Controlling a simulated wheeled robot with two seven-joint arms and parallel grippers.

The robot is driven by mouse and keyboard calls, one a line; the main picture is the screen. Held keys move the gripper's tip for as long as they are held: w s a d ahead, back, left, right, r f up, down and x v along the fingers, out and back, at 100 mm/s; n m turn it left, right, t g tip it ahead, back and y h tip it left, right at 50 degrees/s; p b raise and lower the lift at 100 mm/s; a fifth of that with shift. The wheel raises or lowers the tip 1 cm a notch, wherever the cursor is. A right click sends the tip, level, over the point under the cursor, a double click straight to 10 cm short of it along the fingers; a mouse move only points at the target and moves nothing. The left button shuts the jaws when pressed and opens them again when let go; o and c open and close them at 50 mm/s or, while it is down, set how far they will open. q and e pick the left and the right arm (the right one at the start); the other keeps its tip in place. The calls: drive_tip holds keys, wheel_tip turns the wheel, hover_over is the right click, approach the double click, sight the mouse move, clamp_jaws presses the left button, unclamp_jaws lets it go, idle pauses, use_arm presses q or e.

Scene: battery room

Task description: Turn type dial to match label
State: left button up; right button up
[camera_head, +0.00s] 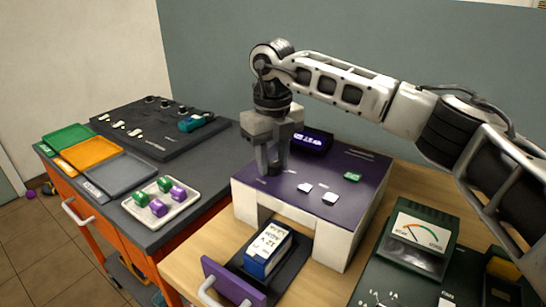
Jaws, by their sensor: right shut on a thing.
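A white stand with a purple top panel (333,166) stands on the wooden table. My right gripper (271,168) reaches down from above to the left part of this panel and is shut on a small dark dial, which the fingers mostly hide. The dial's pointer and markings cannot be read. A blue battery (268,250) with a white label lies in a dark tray in front of the stand; the label seems to read 12 V, with smaller print unclear. A dark purple display (313,139) with lit characters sits at the panel's back edge. My left gripper is not in view.
The panel also has white pieces (330,198) and a green piece (353,176). A meter (419,236) stands at right. A purple drawer front (233,284) with a handle is in front. At left, an orange-sided cart holds coloured trays (94,152) and a white dish (160,212).

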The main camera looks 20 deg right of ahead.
sight(273, 163)
drive_tip(key=m, duration=0.4)
drive_tip(key=shift+w+r+m, duration=0.1)
drive_tip(key=shift+r+m, duration=0.05)
drive_tip(key=shift+m, duration=2.05)
drive_tip(key=o, duration=1)
drive_tip(key=shift+c, duration=0.2)
wheel_tip(273, 163, up, 16)
